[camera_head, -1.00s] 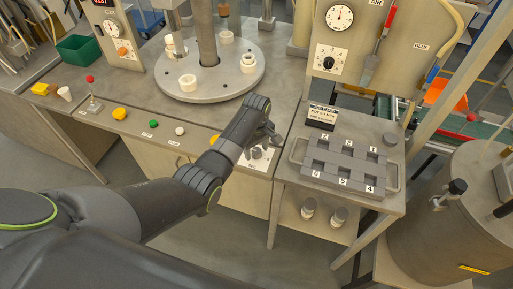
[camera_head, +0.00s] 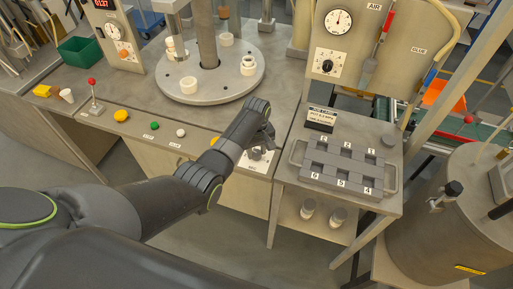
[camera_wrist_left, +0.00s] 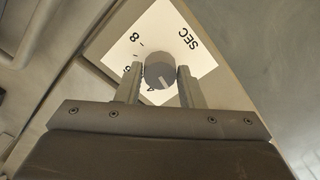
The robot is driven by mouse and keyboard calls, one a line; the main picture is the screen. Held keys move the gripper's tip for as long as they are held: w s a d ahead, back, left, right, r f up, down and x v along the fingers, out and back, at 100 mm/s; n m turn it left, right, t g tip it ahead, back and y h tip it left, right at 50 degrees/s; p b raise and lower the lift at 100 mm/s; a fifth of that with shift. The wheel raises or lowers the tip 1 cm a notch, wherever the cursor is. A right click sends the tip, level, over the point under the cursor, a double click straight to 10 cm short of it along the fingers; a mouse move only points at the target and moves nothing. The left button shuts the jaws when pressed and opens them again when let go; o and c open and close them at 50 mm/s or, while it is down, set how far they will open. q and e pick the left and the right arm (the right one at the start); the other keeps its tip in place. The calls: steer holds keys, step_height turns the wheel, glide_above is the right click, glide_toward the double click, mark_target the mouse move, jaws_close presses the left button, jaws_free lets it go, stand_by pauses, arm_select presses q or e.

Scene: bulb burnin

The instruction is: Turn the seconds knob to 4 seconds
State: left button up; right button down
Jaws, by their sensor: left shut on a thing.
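The seconds knob (camera_wrist_left: 160,70) is a round grey dial on a white plate marked SEC (camera_wrist_left: 190,37). My left gripper (camera_wrist_left: 160,80) is shut on the knob, with one finger on each side of it. A pale pointer line on the knob points toward the bottom of the wrist view. An 8 is readable on the plate; the lower numbers are partly hidden by the knob and fingers. In the head view the left gripper (camera_head: 264,143) is at the white plate (camera_head: 259,163) on the bench front. My right gripper is not in view.
To the right is a grey tray with numbered pockets (camera_head: 345,184). Green (camera_head: 155,125), white (camera_head: 181,132) and yellow (camera_head: 120,115) buttons line the bench edge to the left. A round turntable (camera_head: 212,94) stands behind. Another dial panel (camera_head: 327,62) is at the back.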

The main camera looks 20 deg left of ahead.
mark_target(257, 152)
arm_select(q)
steer(key=m+p, duration=0.2)
steer(key=m, duration=0.2)
steer(key=shift+r+m, duration=0.1)
steer(key=shift+m, duration=0.2)
steer(key=shift+m+p, duration=0.6)
steer(key=shift+m, duration=1.6)
steer(key=shift+w, duration=0.1)
steer(key=o, duration=1)
steer(key=shift+r, duration=0.4)
step_height(257, 152, up, 16)
steer(key=shift+r+b, duration=0.2)
steer(key=shift+b, duration=0.3)
